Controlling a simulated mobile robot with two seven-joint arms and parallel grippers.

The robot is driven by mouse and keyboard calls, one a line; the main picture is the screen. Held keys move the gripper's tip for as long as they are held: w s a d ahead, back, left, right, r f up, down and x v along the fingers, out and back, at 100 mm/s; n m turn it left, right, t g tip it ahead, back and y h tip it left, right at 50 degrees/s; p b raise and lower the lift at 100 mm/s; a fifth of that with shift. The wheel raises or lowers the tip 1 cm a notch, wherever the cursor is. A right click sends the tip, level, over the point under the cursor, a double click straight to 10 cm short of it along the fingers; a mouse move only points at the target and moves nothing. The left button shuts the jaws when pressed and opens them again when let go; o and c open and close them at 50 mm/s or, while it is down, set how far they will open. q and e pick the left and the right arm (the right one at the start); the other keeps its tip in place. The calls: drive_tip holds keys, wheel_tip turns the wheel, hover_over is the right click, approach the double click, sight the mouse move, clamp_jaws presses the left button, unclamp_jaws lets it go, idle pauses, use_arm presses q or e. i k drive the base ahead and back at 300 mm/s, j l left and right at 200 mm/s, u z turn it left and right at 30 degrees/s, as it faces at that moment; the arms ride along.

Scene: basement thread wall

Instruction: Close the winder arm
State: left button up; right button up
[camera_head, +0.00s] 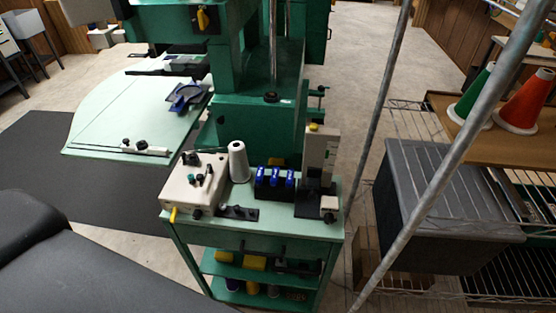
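A cream box-shaped unit with dark knobs (195,185), which looks like the winder, stands on the left of a small green cart top (270,218). A thin dark arm-like bar (208,151) shows at its upper edge, reaching toward a white thread cone (238,162). A yellow-tipped lever (173,215) sticks out at the unit's lower front left. Which part is the winder arm, and whether it is open, is too small to tell. Neither of my grippers is in view.
Blue spools in a black holder (274,183) and an upright grey gauge-like device (318,158) share the cart top. A green machine (255,120) stands behind. Slanted metal poles (385,90), a grey bin (440,200) and a wire rack are at right. A black padded shape fills the lower left.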

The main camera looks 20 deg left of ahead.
sight(200, 177)
drive_tip(key=u, duration=1.25)
drive_tip(key=i+j+z, duration=0.2)
drive_tip(key=k+j, duration=0.05)
drive_tip(key=k, duration=0.05)
